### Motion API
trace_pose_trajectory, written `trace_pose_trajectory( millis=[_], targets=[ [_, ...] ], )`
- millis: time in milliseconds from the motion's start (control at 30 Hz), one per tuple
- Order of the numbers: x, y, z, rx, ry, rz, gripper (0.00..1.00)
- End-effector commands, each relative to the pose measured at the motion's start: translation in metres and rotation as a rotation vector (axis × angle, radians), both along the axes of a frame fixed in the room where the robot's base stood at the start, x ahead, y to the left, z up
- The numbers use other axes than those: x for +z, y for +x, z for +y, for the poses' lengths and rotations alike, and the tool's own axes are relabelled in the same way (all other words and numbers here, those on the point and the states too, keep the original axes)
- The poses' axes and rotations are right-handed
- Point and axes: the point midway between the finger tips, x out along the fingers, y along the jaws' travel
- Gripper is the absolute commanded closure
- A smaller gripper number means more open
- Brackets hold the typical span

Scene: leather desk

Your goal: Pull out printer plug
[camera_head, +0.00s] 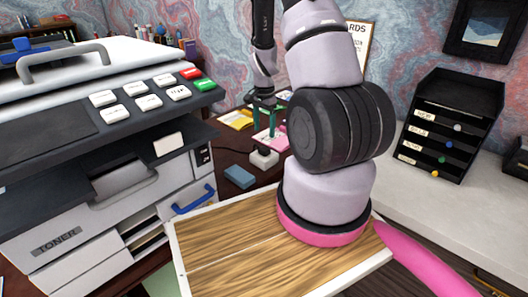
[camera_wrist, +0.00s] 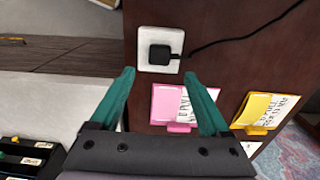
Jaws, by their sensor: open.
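A black plug (camera_wrist: 160,54) sits in a square white socket (camera_wrist: 146,66) on a dark brown surface in the wrist view. Its black cable (camera_wrist: 222,41) runs off to the right. The socket (camera_head: 265,161) and plug (camera_head: 263,151) also show in the head view, beyond the wooden board. My gripper (camera_wrist: 158,74) has green fingers spread apart with nothing between them. In the wrist view the plug lies just past the fingertips, between their lines. In the head view my gripper (camera_head: 264,118) is above and behind the socket. No printer label is readable on the plug.
A pink note (camera_wrist: 170,103) and a yellow note (camera_wrist: 262,111) lie near the socket; their writing is unclear. A large printer (camera_head: 60,240) stands at left, a blue block (camera_head: 239,176) near the socket. A black drawer rack (camera_head: 455,120) stands on the pale counter (camera_head: 425,195) at right.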

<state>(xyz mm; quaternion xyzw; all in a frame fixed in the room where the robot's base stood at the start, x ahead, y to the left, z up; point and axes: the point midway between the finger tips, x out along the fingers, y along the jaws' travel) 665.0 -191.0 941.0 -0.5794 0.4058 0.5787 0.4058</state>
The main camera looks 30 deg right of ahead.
Motion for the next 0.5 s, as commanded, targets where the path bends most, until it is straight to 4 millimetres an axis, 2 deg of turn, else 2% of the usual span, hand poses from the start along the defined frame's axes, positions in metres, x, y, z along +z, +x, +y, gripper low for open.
trace_pose_trajectory(
  millis=[500],
  targets=[
    [-0.067,-0.001,0.0,-0.001,0.001,0.003,0.2]
  ],
)
